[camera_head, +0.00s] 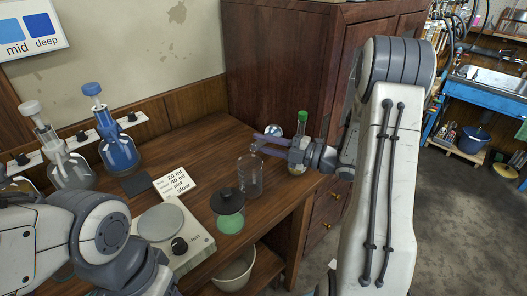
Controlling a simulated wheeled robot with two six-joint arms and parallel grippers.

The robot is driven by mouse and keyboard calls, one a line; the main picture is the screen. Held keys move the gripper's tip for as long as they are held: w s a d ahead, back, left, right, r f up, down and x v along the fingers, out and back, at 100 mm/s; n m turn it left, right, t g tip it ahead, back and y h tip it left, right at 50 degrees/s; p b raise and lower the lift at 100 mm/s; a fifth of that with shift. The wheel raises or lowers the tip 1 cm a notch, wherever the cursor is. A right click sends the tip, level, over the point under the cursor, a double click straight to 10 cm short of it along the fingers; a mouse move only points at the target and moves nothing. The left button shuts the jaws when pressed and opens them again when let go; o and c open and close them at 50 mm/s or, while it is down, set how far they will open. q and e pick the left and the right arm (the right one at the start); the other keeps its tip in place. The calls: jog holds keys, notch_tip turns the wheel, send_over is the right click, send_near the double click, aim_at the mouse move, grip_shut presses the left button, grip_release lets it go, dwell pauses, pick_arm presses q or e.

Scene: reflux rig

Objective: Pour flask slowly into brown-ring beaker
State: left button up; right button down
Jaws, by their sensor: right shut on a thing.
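My right gripper (257,144) reaches in from the right above the table, its grey fingers pointing left. It is shut on the neck of a glass flask with a green top (302,117). The flask looks roughly upright; its lower body (297,169) shows below the gripper, and its middle is hidden by the gripper. A clear glass beaker (249,177) stands on the table just left of and below the fingers and looks empty. I cannot make out a brown ring on it. My left arm is at the lower left; its fingers are not visible.
A black-topped vessel with green liquid (230,222) stands in front of the beaker. A hotplate (192,250), a note card (176,183) and a dark pad (136,185) lie to the left. Blue-stoppered (119,152) and clear flasks (70,171) stand by the wall. A cabinet (280,70) rises behind.

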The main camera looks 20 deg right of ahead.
jog(key=shift+n+b, duration=0.55)
jog(key=shift+n, duration=0.15)
jog(key=shift+r+p, duration=0.25)
jog(key=shift+p, duration=0.2)
jog(key=p, duration=0.2)
jog(key=shift+r+p, duration=0.2)
jog(key=shift+p, duration=0.2)
jog(key=shift+s+f+n, duration=0.1)
jog(key=shift+f+n, duration=0.1)
jog(key=shift+n, duration=0.2)
jog(key=shift+r+n+b, duration=0.5)
jog(key=shift+n, duration=0.7)
dwell(3.2)
dwell(1.4)
